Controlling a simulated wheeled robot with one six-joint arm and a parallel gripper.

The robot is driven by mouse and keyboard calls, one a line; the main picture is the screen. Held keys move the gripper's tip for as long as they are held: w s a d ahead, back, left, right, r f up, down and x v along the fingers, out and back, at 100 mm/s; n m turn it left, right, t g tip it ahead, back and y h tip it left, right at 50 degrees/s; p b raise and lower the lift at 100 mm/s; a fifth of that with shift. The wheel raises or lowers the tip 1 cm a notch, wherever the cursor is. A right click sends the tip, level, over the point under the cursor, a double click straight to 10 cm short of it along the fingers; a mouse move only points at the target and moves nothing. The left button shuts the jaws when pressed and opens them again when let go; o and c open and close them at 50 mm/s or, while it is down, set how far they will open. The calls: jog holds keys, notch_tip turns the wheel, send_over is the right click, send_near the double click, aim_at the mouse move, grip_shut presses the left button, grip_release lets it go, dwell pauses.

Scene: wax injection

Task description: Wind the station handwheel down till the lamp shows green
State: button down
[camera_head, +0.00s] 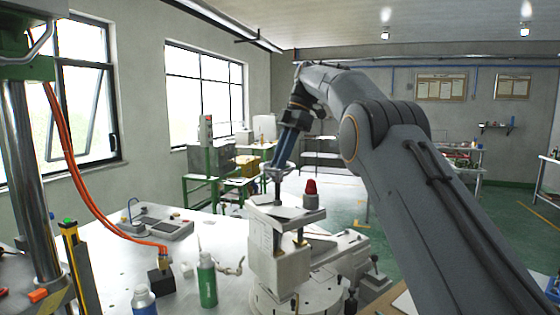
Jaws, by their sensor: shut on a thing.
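The station (278,262) is a pale box-shaped press on the bench, with an upright metal spindle (277,188) on top. My gripper (277,170) points down at the spindle's top from above and is shut on the handwheel there. The handwheel is small in view and mostly hidden by the jaws, so its rim and angle cannot be made out. The lamp (311,188) is a red dome just right of the spindle and shows red. My arm comes in from the lower right and arches over to the station.
A green bottle (207,281) and a white-and-blue bottle (143,301) stand on the bench left of the station. An orange hose (88,208) runs down to a dark block (161,282). A grey tray (158,222) lies farther back. A vise-like fixture (350,255) sits to the right.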

jog(key=shift+r, duration=0.1)
jog(key=c, duration=1.8)
grip_release()
jog(key=shift+c, duration=0.2)
jog(key=shift+m, duration=0.3)
